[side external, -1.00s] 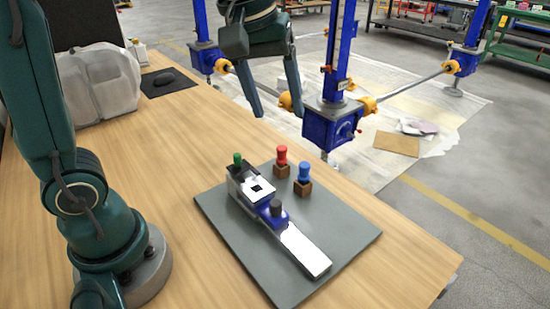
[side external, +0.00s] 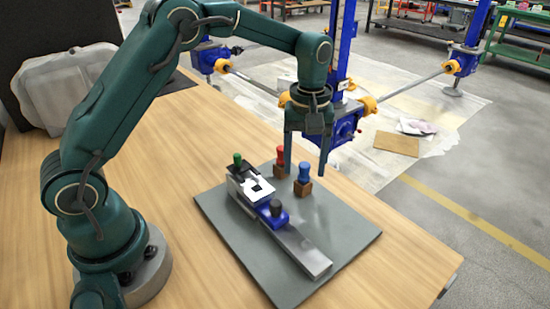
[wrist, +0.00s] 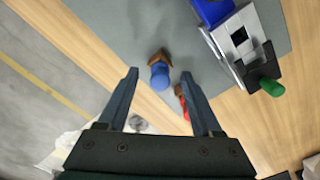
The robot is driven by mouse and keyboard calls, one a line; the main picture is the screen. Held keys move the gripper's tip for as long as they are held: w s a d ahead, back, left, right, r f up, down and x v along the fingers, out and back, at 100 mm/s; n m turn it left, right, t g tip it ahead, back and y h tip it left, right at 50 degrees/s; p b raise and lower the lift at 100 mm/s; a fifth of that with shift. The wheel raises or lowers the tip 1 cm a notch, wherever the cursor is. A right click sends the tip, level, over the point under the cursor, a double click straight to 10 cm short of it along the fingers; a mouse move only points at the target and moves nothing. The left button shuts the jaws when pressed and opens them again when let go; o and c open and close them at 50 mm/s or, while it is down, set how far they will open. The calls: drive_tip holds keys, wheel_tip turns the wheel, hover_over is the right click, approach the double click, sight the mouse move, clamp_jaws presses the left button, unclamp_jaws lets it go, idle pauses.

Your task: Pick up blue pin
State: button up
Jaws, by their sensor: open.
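The blue pin (side external: 304,173) stands upright in a small brown block (side external: 302,188) on the grey board. A red pin (side external: 281,157) stands in a similar block just left of and behind it. My gripper (side external: 305,174) is open above the pins, its fingers reaching down on either side of the blue pin in the side view. In the wrist view, the gripper (wrist: 160,72) is open with the blue pin (wrist: 160,76) between and just beyond its fingertips. The red pin (wrist: 184,104) shows close to the right finger there. I cannot tell the exact height gap.
The wooden table (side external: 400,240) is clear to the right. A translucent container (side external: 65,85) sits at the back left.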

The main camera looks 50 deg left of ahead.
drive_tip(key=shift+f, duration=0.5)
clamp_jaws()
drive_tip(key=shift+r, duration=0.1)
